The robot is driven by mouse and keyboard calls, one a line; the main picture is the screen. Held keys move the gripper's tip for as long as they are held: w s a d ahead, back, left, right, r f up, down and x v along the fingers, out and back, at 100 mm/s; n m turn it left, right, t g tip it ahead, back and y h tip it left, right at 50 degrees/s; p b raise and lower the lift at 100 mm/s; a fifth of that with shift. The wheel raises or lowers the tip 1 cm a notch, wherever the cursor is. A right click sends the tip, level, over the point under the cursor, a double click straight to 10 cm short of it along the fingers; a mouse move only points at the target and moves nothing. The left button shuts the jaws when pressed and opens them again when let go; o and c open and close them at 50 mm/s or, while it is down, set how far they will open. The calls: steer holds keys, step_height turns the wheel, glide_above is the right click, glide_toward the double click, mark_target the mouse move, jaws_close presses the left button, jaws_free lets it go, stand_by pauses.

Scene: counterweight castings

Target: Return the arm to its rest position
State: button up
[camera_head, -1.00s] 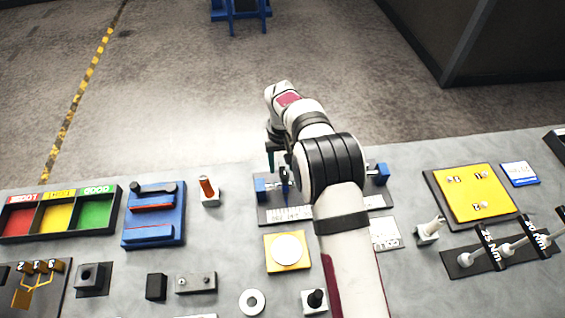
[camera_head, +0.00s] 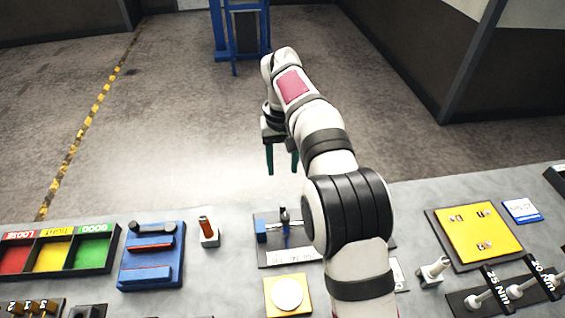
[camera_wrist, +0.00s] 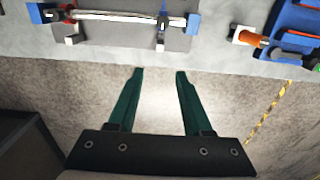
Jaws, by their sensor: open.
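My gripper (camera_head: 283,160) hangs over the far edge of the workbench in the head view, with its two green fingers pointing down. It also shows in the wrist view (camera_wrist: 160,75), where the fingers are apart and nothing is between them. A fixture with blue end blocks (camera_head: 285,250) lies on the bench below and nearer than the gripper; my arm hides its right part in the head view. In the wrist view the fixture (camera_wrist: 125,30) holds a pale rod between its blocks. The gripper touches nothing that I can see.
On the bench (camera_head: 225,275) stand a red, yellow and green bin (camera_head: 60,250), a blue tray (camera_head: 152,255), an orange-handled tool (camera_head: 207,232), a yellow plate (camera_head: 475,233) and torque wrenches (camera_head: 510,290). A blue rack (camera_head: 240,30) stands beyond on the floor. Open floor lies behind the bench.

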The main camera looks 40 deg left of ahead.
stand_by(0.3)
steer(key=s+d+r+m, duration=0.1)
steer(key=d+r+m, duration=0.25)
steer(key=d, duration=0.75)
steer(key=s+d+r+m, duration=0.1)
steer(key=d+r+m, duration=0.3)
steer(key=d, duration=0.6)
steer(key=s+d+f+m+y, duration=0.1)
steer(key=s+d+f+m, duration=0.1)
steer(key=s+d, duration=0.5)
steer(key=s+d+f+m, duration=0.3)
steer(key=s+d+m, duration=0.2)
steer(key=s, duration=0.8)
steer(key=d, duration=0.3)
steer(key=shift+s+y, duration=0.2)
steer(key=shift+y, duration=0.2)
